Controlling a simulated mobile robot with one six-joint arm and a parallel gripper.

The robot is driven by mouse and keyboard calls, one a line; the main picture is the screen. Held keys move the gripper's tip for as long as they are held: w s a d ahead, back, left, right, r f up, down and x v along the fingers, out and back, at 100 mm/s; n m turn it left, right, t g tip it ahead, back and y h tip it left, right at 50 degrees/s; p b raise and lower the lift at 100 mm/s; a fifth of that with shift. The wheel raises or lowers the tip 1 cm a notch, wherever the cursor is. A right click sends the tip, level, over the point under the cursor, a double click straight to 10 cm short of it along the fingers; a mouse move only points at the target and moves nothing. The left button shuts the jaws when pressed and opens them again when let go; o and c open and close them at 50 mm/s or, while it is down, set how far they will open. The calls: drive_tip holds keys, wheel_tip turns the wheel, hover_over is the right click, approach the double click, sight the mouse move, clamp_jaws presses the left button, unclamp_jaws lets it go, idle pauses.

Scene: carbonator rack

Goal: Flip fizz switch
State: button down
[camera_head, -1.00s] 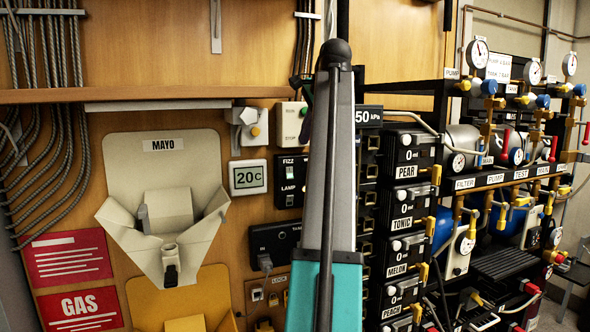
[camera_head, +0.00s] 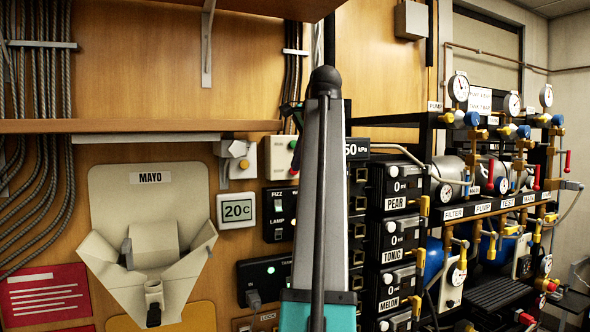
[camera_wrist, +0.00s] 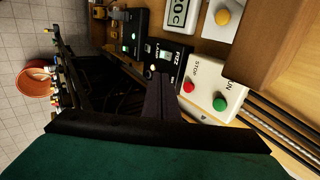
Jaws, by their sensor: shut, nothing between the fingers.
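The fizz switch (camera_head: 279,208) is a small pale rocker under the FIZZ label on a black panel, above a LAMP switch (camera_head: 278,235). In the wrist view, turned on its side, the fizz switch (camera_wrist: 166,57) looks pale green beside its label. My gripper (camera_wrist: 160,78) is shut and empty, its dark fingers pointing at the black panel just below the switch in that view. I cannot tell whether they touch the panel. In the head view my arm hides the gripper.
A box with STOP and RUN buttons (camera_wrist: 211,92) is close beside the fingers. A thermostat reading 20C (camera_head: 237,210) is left of the panel. A wooden shelf (camera_head: 130,126) juts out above. Black drawer units (camera_head: 397,185) and gauges (camera_head: 458,88) are at the right.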

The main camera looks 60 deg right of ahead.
sight(280, 211)
drive_tip(key=b+x, duration=0.2)
drive_tip(key=x, duration=1.7)
drive_tip(key=shift+d+f+b, duration=0.1)
drive_tip(key=shift+f+b, duration=0.05)
drive_tip(key=shift+b, duration=0.2)
drive_tip(key=shift+s+d+f, duration=0.15)
drive_tip(key=shift+s, duration=0.1)
idle(0.3)
drive_tip(key=shift+b, duration=0.3)
